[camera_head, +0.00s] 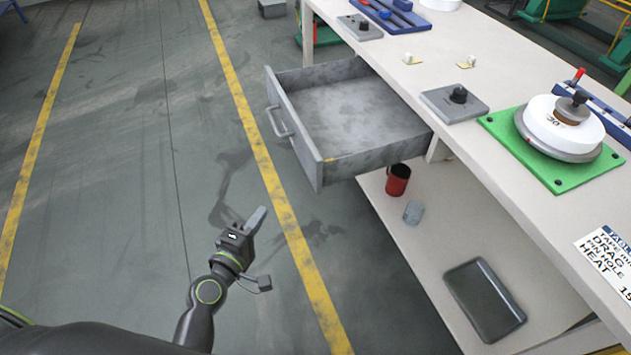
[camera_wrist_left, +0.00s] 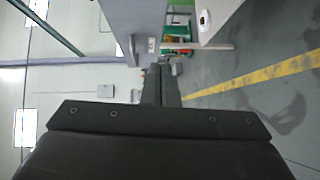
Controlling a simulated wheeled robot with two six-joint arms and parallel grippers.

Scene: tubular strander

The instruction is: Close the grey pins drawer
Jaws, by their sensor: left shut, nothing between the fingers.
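The grey drawer (camera_head: 312,162) is pulled out from under the white workbench in the head view. It looks empty, and its front carries a bar handle (camera_head: 280,121) facing left. My left gripper (camera_head: 256,217) is shut and empty, out in front of the drawer and apart from it, at the near side of the drawer front. In the left wrist view the shut fingers (camera_wrist_left: 161,85) point ahead, with a grey panel (camera_wrist_left: 138,15), possibly the drawer, above them. My right gripper is not in view.
The workbench top (camera_head: 530,60) holds a green plate (camera_head: 558,183) with a white disc and several small parts. A lower shelf (camera_head: 425,255) holds a red mug (camera_head: 397,180), a small grey cylinder (camera_head: 413,212) and a dark tray (camera_head: 484,299). The floor left of the drawer is clear.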

